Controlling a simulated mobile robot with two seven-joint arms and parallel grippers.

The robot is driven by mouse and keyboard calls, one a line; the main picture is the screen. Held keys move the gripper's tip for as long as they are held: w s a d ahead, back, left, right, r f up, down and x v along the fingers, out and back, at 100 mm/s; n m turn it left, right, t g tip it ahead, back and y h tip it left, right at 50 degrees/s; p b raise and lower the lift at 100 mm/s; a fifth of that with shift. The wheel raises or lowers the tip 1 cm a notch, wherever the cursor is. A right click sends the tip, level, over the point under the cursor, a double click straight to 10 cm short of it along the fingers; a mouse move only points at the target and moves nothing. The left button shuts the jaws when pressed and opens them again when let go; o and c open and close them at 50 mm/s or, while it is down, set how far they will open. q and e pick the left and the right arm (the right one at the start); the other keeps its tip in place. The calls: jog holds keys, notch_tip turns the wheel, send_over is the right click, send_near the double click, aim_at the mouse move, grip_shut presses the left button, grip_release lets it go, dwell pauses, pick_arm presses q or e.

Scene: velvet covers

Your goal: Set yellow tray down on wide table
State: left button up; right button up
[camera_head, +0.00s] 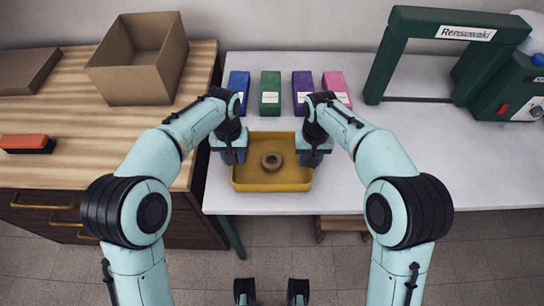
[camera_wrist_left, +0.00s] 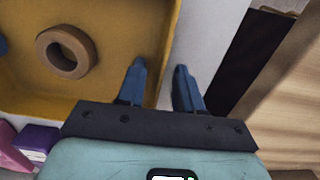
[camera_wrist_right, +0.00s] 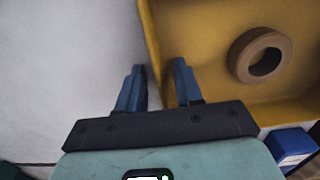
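The yellow tray (camera_head: 271,187) sits level on the white wide table (camera_head: 380,185), near its front edge. A brown ring, like a tape roll (camera_head: 271,162), lies in it and also shows in both wrist views. My left gripper (camera_head: 233,157) is at the tray's left wall, and my right gripper (camera_head: 313,157) is at its right wall. In the left wrist view the fingers (camera_wrist_left: 158,85) straddle the wall with gaps beside it. In the right wrist view the fingers (camera_wrist_right: 159,85) also straddle the wall, apart from it. Both grippers look open.
Blue (camera_head: 238,88), green (camera_head: 270,93), purple (camera_head: 303,92) and pink (camera_head: 336,89) boxes stand behind the tray. A green machine frame (camera_head: 380,65) stands at the right. A wooden counter (camera_head: 80,165) on the left holds a cardboard box (camera_head: 138,70) and an orange-black brush-like block (camera_head: 28,143).

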pick_arm(q)
notch_tip(320, 180, up, 12)
jog(key=shift+w, duration=0.15)
pick_arm(e)
notch_tip(320, 180, up, 12)
dwell(0.5)
pick_arm(q)
jog(key=shift+f, duration=0.15)
dwell(0.4)
